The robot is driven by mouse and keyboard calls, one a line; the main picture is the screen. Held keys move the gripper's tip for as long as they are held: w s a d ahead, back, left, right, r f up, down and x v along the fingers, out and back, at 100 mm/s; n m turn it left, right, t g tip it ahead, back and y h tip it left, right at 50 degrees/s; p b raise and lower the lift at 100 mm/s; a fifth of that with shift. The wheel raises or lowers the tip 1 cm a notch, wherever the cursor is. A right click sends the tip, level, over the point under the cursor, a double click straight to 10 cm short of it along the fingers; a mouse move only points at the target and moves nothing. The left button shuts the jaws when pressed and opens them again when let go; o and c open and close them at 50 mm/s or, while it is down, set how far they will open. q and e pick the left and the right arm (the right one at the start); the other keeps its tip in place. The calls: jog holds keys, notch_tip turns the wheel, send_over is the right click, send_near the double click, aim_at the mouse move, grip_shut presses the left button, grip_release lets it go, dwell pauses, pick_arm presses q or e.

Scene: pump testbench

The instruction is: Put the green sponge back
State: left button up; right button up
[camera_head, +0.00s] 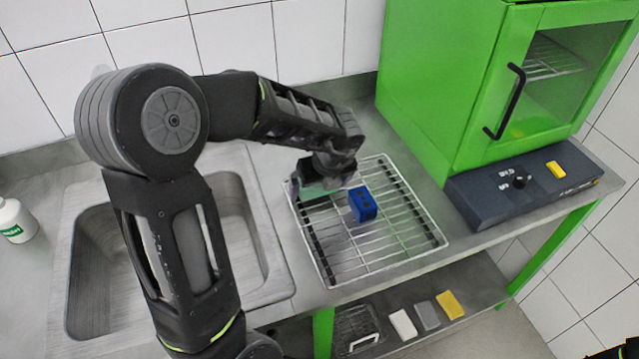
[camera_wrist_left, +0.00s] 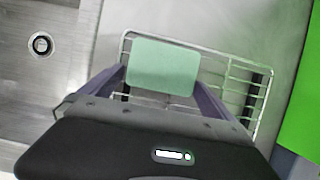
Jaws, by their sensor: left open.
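The pale green sponge (camera_head: 316,191) is at the left back part of the wire rack (camera_head: 397,259), partly hidden under my left gripper (camera_head: 307,186) in the head view. In the left wrist view the sponge (camera_wrist_left: 163,63) lies flat in front of the palm, between the two fingers of my left gripper (camera_wrist_left: 160,80). That gripper is open. I cannot tell whether the fingers touch the sponge.
A blue block (camera_head: 362,204) stands on the rack, right of my left gripper. A sink (camera_head: 270,250) is left, a green oven (camera_head: 440,90) right. White (camera_head: 403,324), grey (camera_head: 427,316) and yellow (camera_head: 450,305) blocks lie on the lower shelf (camera_head: 475,280). A white bottle (camera_head: 14,221) stands far left.

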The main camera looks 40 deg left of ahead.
pick_arm(q)
jog(key=shift+d+r, duration=0.1)
jog(key=shift+r, duration=0.4)
jog(key=v, duration=1.1)
jog(key=shift+s, duration=0.2)
jog(key=shift+d+r, duration=0.1)
